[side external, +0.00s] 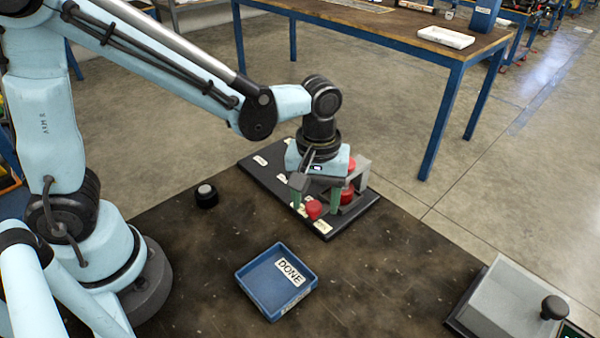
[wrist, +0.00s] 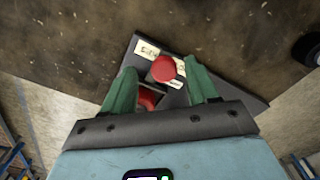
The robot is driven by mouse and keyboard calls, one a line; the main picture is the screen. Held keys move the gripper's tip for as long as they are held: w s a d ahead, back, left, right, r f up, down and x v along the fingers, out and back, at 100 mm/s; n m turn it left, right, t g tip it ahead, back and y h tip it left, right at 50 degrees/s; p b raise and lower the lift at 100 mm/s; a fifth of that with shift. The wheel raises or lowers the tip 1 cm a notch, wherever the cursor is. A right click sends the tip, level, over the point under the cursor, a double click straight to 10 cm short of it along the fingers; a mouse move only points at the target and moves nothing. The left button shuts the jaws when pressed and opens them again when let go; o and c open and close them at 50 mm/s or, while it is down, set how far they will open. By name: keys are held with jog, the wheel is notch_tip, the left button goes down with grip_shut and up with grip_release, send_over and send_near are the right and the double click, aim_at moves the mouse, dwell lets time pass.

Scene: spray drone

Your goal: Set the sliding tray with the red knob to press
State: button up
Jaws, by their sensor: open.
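A round red knob (side external: 314,209) stands near the front edge of a black board (side external: 255,172) with several white labels. The knob also shows in the wrist view (wrist: 164,68), between and slightly beyond my green fingertips. My gripper (side external: 317,203) is over the board, pointing down, with its fingers apart and nothing clearly held. A grey frame (side external: 361,176) stands on the board beside my gripper, with more red parts (side external: 348,194) in it. Another red part (wrist: 147,98) lies nearer my palm in the wrist view. The tray under the knob is mostly hidden; the labels are hard to read.
A blue tray (side external: 248,283) marked DONE sits on the dark table, in front of the board. A black round button (side external: 206,195) stands left of the board. A grey box with a black knob (side external: 515,303) is at the right front. The table between them is clear.

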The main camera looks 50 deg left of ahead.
notch_tip(320, 180, up, 11)
dwell(0.5)
jog(key=s+a+f+m+t, duration=0.2)
jog(key=s+a+m+t, duration=0.2)
jog(key=a+m+t, duration=0.3)
jog(key=a, duration=0.4)
jog(key=shift+a+f+m, duration=0.2)
jog(key=shift+a+m, duration=0.15)
jog(key=shift+m, duration=0.05)
